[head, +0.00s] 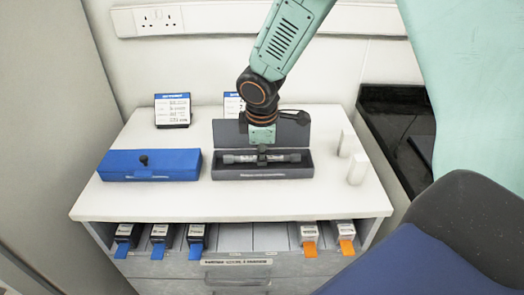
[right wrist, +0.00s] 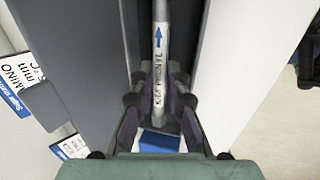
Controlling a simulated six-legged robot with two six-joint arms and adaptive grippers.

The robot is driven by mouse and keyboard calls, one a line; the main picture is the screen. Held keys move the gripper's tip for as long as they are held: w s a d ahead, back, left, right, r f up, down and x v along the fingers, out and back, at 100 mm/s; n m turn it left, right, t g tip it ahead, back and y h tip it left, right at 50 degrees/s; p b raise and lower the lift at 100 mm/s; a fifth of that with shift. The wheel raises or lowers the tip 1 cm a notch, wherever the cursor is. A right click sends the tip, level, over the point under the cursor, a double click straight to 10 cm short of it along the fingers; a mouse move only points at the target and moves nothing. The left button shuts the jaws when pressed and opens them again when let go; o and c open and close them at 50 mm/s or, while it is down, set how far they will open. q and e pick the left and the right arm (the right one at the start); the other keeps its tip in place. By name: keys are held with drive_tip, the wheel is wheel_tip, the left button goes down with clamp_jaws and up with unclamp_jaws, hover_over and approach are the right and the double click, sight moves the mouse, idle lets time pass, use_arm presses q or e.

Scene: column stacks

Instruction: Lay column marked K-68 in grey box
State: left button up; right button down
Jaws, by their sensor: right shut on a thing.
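The grey box (head: 265,173) stands open on the white worktop in the head view, its lid raised at the back. A slim steel column (head: 292,158) lies lengthwise within the box opening; I cannot tell whether it touches the bottom. In the right wrist view the column (right wrist: 161,22) runs between the fingers (right wrist: 160,108). Its white label has a blue arrow and small print that seems to read K-68 PHENYL. My left gripper is not in view.
A closed blue box (head: 150,174) stands left of the grey box. Two white blocks (head: 357,168) stand to the right. A label card (head: 173,110) stands behind. Slots below the worktop's front edge hold several boxes with blue tabs (head: 160,250) or orange tabs (head: 309,249).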

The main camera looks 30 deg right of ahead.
idle(0.4)
drive_tip(key=shift+f+b, duration=0.35)
drive_tip(key=shift+f, duration=0.3)
idle(0.4)
drive_tip(key=c, duration=1.3)
unclamp_jaws()
drive_tip(key=shift+o, duration=0.2)
drive_tip(key=shift+s, duration=0.1)
drive_tip(key=v, duration=1.2)
